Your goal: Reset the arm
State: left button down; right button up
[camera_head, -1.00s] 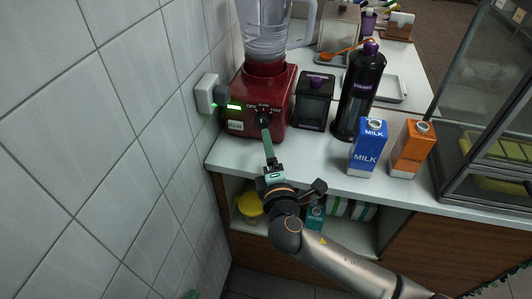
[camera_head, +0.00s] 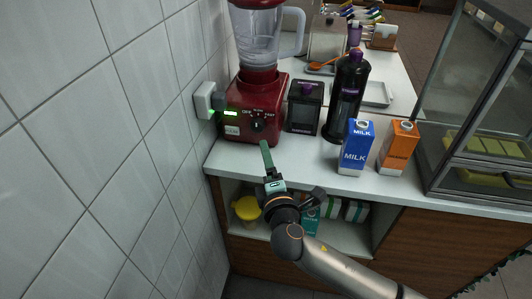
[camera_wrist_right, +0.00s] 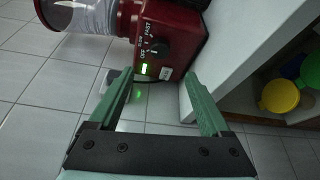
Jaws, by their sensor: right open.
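My right gripper (camera_head: 268,158) is in front of the red blender (camera_head: 262,98), over the counter's front edge, and touches nothing. In the right wrist view my right gripper (camera_wrist_right: 163,100) shows two green fingers spread apart with nothing between them. The blender's red base (camera_wrist_right: 172,35) lies beyond the fingertips there, with its dial and a lit green display. My left gripper is not in view.
A black box (camera_head: 304,107), a dark bottle (camera_head: 346,95), a blue milk carton (camera_head: 357,147) and an orange carton (camera_head: 398,148) stand right of the blender. A glass case (camera_head: 480,120) is at the right. A tiled wall (camera_head: 100,150) bounds the left. Yellow (camera_head: 247,209) items sit on the shelf below.

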jog(key=s+d+f+m+g+p, duration=0.15)
jog(key=s+f+m+g, duration=0.35)
jog(key=f, duration=0.5)
jog(key=s+d+f+m+g, duration=0.1)
jog(key=s+d+f+m, duration=0.2)
jog(key=s, duration=0.4)
jog(key=s+d+f+m+g+p, duration=0.1)
jog(key=s+d+f+m, duration=0.3)
jog(key=s+f+m, duration=0.1)
jog(key=s+d+f+m+g, duration=0.1)
jog(key=s+d+f+m, duration=0.2)
jog(key=s, duration=0.6)
jog(key=f+m, duration=0.1)
jog(key=m, duration=0.1)
jog(key=shift+d+m+y, duration=0.3)
jog(key=shift+m+y, duration=0.1)
